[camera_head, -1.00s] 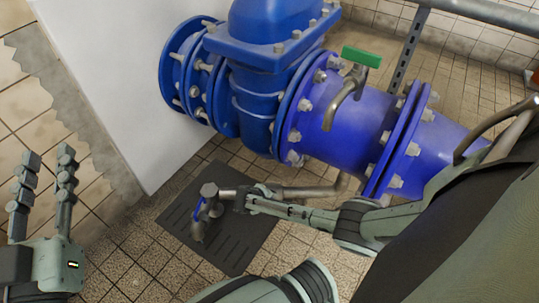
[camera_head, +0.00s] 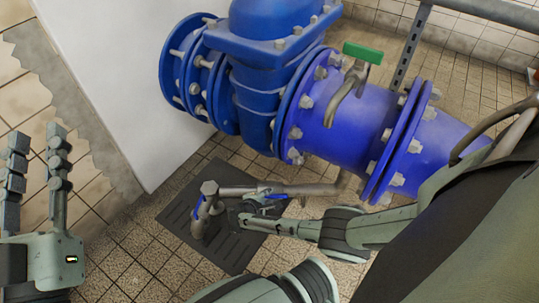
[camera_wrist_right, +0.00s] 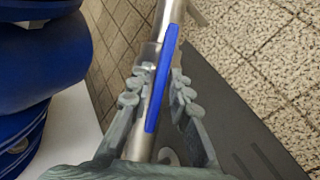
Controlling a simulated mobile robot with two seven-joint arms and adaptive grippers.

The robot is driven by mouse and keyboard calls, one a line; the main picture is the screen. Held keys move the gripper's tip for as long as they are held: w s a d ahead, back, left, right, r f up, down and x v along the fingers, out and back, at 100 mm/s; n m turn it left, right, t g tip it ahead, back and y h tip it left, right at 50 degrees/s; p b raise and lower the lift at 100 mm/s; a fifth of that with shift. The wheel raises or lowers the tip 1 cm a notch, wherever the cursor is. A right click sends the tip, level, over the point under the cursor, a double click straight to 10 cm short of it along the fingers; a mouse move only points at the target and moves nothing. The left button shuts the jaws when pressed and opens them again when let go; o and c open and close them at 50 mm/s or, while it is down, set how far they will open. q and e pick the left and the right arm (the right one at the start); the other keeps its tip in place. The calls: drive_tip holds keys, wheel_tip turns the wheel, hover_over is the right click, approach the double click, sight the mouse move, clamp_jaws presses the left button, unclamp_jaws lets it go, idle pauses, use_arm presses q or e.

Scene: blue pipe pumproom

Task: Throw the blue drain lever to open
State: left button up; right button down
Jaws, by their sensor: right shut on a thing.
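The blue drain lever (camera_wrist_right: 163,75) is a slim blue bar along a metal pipe in the right wrist view, between my right gripper's fingers. I cannot tell how these strips join. My right gripper (camera_wrist_right: 157,95) is shut on the lever; the exact contact is partly hidden. My left gripper (camera_head: 36,172) is open and empty at the far left, well away from the tap.
The large blue flanged pipe (camera_head: 345,125) and blue valve body (camera_head: 270,75) stand behind the drain pipe. A green handle (camera_head: 362,53) sits above the pipe. A dark mat (camera_head: 232,248) lies on the tiled floor. A white block (camera_head: 120,80) stands at left.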

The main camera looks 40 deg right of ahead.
idle(0.5)
drive_tip(key=c, duration=1.6)
unclamp_jaws()
drive_tip(key=v, duration=0.7)
drive_tip(key=shift+r, duration=0.2)
drive_tip(key=shift+a, duration=0.2)
drive_tip(key=shift+s, duration=0.1)
